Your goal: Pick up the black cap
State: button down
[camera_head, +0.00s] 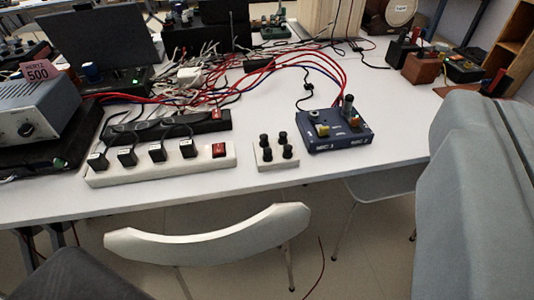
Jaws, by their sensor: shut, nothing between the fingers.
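Several small black caps stand upright on a small white block (277,163) near the front edge of the white table, right of the power strip. One of them is the front right black cap (287,151). I cannot tell which cap is the one named. My gripper's fingers do not show in this view, and nothing is seen touching the caps.
A dark blue box with knobs (340,139) stands just right of the block. A white power strip with black plugs (160,164) lies to its left. Red and black cables (310,58) cross behind. A white chair back (208,237) stands before the table. A large grey shape (480,190) fills the right.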

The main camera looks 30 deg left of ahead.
jog(key=c, duration=1.6)
grip_release()
jog(key=shift+w+a, duration=0.1)
jog(key=shift+w, duration=0.1)
jog(key=shift+o, duration=0.2)
jog(key=n+g+y, duration=0.1)
jog(key=n+g, duration=0.2)
jog(key=g, duration=1)
send_over(267, 150)
jog(key=s, duration=0.3)
notch_tip(267, 150, down, 26)
jog(key=shift+d+x, duration=0.15)
jog(key=shift+x, duration=1.35)
jog(key=shift+d+x, duration=0.1)
jog(key=shift+x, duration=1.4)
